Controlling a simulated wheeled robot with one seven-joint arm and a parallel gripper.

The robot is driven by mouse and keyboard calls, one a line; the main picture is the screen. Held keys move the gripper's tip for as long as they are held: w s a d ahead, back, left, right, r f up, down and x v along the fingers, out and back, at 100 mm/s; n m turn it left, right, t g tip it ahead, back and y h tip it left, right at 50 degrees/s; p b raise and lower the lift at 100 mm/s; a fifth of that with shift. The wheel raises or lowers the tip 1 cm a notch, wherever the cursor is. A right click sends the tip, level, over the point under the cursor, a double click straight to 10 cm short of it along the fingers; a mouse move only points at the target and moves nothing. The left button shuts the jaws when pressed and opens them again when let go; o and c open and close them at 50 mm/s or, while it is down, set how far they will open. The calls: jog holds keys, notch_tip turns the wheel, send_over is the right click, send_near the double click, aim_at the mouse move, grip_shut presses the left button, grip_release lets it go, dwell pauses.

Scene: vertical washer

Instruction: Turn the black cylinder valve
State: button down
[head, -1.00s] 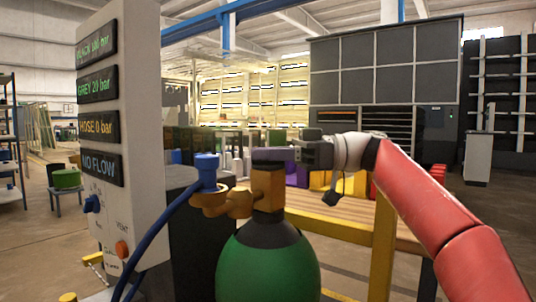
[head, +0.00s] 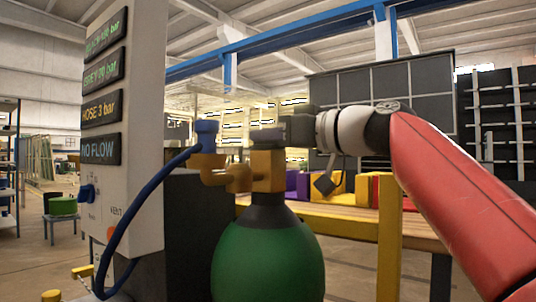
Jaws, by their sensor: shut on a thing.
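A green gas cylinder (head: 268,262) with a black shoulder (head: 268,214) stands upright in the middle foreground. Its brass valve body (head: 267,172) rises from the neck, with a side outlet (head: 236,180) leading left to a blue-capped fitting (head: 206,134). My gripper (head: 268,138) is at the top of this valve, coming from the right. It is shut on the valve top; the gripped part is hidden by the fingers.
A white panel (head: 140,190) with pressure readouts stands left; its hose line (head: 99,112) reads 3 bar, and another shows NO FLOW. A blue hose (head: 142,218) curves down from the fitting. A yellow-framed wooden bench (head: 345,217) lies behind, with coloured bins (head: 352,190).

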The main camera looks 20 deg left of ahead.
jog(key=m+t+h, duration=0.1)
jog(key=t, duration=0.1)
jog(key=m+t+h, duration=0.1)
jog(key=t, duration=0.1)
jog(key=shift+s+r+m, duration=0.15)
jog(key=shift+m, duration=0.25)
jog(key=m+t+h+p, duration=0.1)
jog(key=p, duration=0.1)
jog(key=m+t+h+p, duration=0.1)
jog(key=t, duration=0.1)
jog(key=shift+r+m+h+p, duration=0.3)
jog(key=shift+h+p, duration=0.1)
jog(key=m+t+h+p, duration=0.3)
jog(key=p, duration=0.4)
jog(key=shift+d+h, duration=0.1)
jog(key=shift+h, duration=0.3)
jog(key=shift+f+m+t+h+p, duration=0.1)
jog(key=shift+m+t+h+p, duration=0.25)
jog(key=shift+p, duration=0.6)
jog(key=shift+f+m+h+p, duration=0.25)
jog(key=shift+m+h+p, duration=0.15)
jog(key=shift+p, duration=0.4)
jog(key=c, duration=1.5)
grip_release()
jog(key=shift+f, duration=0.1)
